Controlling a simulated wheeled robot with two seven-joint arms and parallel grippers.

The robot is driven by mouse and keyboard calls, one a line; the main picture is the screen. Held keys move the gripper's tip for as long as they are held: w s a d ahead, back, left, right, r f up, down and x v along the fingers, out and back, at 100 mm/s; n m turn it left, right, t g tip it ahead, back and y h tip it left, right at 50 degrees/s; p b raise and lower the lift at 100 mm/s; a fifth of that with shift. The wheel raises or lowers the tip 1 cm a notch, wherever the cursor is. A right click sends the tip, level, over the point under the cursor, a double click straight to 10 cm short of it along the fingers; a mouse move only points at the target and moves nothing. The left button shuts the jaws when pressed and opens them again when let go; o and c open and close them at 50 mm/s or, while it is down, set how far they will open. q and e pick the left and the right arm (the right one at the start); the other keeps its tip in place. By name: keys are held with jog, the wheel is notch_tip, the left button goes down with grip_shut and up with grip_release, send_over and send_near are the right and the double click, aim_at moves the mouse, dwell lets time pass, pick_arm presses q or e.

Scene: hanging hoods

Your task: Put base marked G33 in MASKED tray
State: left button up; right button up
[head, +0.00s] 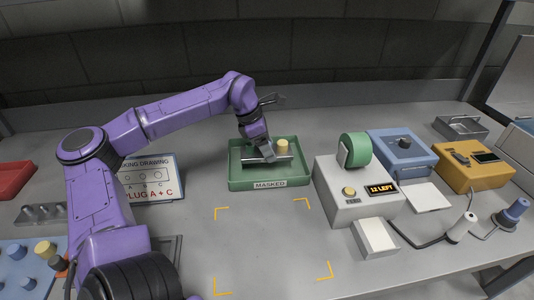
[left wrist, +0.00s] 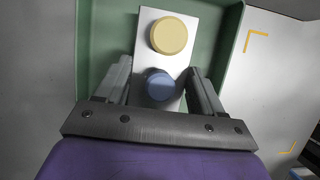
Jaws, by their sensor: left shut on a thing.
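The green tray labelled MASKED (head: 268,184) stands at the middle of the table. My left gripper (head: 264,153) is over this tray, shut on a metal base (head: 286,161) that carries a yellow plug. In the left wrist view the base (left wrist: 146,24) shows a yellow plug (left wrist: 169,36) and a blue plug (left wrist: 160,84), and my left gripper (left wrist: 160,88) has a finger on each side of it at the blue plug's end. The base is inside the tray's outline; I cannot tell whether it touches the floor. No G33 marking is readable. My right gripper is not in view.
A grey box with a green tape roll (head: 355,150) and a "12 LEFT" display (head: 383,189) stands right of the tray. A masking drawing sign (head: 152,180) stands left. Yellow corner marks (head: 222,212) bound clear table in front.

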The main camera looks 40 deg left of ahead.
pick_arm(q)
jog(key=shift+w+a+f, duration=0.1)
jog(key=shift+a+f, duration=0.05)
jog(key=shift+f, duration=0.85)
jog(key=shift+w+a+f, duration=0.1)
jog(key=shift+a+f, duration=0.05)
jog(key=shift+f, duration=0.8)
jog(key=o, duration=1.5)
jog(key=shift+f, duration=0.15)
jog(key=shift+r, duration=0.3)
jog(key=v, duration=1.1)
jog(key=shift+s+a+r, duration=0.1)
jog(key=shift+s+r, duration=0.15)
jog(key=shift+r, duration=0.05)
